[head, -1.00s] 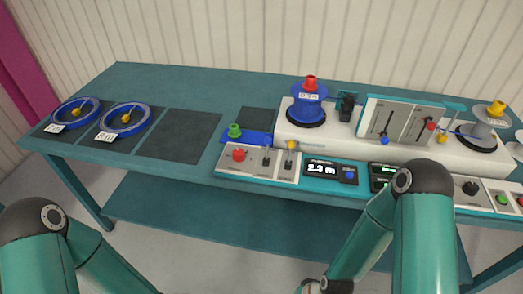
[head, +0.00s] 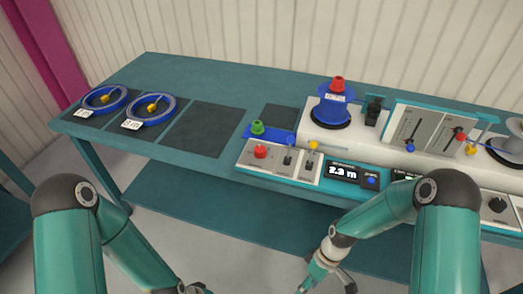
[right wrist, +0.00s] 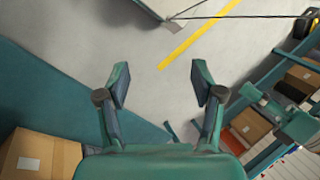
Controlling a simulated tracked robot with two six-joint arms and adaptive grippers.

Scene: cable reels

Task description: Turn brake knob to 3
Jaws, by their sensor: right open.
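A black rotary knob (head: 497,204) sits on a light panel at the right edge of the head view. It looks like the brake knob, but its label and setting are too small to read. My right gripper (head: 329,283) is at the bottom of the head view, in front of the bench and well left of and below the knob. In the right wrist view my right gripper (right wrist: 160,80) is open and empty, with floor beyond it. My left gripper (head: 195,288) barely shows at the bottom edge of the head view; its jaws cannot be made out.
The bench (head: 200,75) carries a blue reel (head: 335,108) on a white machine, a slider panel (head: 428,128), a red button (head: 260,151) and a display (head: 343,172) reading about 2.3 m. Two blue rings (head: 151,109) lie at left. The dark mat (head: 205,128) is bare.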

